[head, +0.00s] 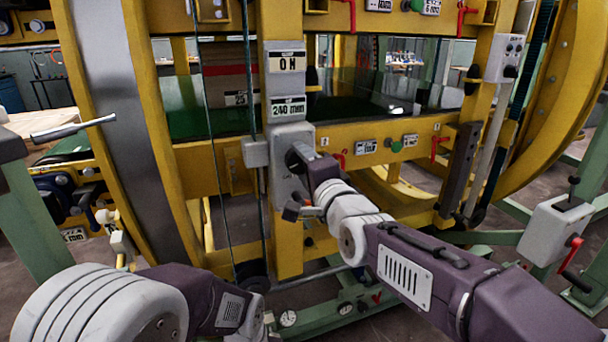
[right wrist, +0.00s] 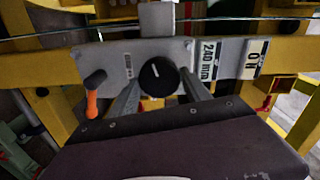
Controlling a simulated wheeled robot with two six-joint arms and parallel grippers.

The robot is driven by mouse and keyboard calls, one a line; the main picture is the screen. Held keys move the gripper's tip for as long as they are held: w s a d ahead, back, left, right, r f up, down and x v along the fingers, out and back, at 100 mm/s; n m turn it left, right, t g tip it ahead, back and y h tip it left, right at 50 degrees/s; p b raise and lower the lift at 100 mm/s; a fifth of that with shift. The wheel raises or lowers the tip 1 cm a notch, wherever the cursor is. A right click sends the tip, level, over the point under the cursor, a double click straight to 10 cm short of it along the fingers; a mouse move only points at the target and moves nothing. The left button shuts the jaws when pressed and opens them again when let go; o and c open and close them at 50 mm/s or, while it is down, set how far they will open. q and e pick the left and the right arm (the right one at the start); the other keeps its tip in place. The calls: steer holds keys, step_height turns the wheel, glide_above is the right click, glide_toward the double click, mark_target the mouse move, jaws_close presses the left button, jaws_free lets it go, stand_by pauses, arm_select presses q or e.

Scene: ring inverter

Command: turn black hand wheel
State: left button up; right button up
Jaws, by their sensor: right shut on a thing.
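The black hand wheel (right wrist: 158,77) is a round black knob with a white mark on its face. It sits on a grey control plate (right wrist: 115,62) on a yellow upright, and the plate also shows in the head view (head: 283,133). My right gripper (right wrist: 160,88) has one finger on each side of the wheel and is shut on it. In the head view my right gripper (head: 302,157) reaches the plate and mostly hides the wheel. My left arm is at the lower left of the head view; its gripper is out of view.
An orange-handled lever (right wrist: 93,92) is on the same plate, beside the wheel. Cards reading "240 mm" (head: 288,107) and "0 N" (head: 287,61) are above. A large yellow ring (head: 570,90) and a grey box with a red lever (head: 558,228) are at right.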

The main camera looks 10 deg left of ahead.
steer(key=m+b, duration=0.1)
steer(key=m, duration=0.1)
steer(key=m+b, duration=0.1)
steer(key=b, duration=0.1)
steer(key=shift+f+m, duration=0.3)
steer(key=shift+m, duration=0.1)
steer(key=shift+r+m+b, duration=0.15)
steer(key=shift+m+b, duration=1.65)
steer(key=shift+m, duration=2.6)
steer(key=o, duration=1.4)
steer(key=shift+s, duration=0.15)
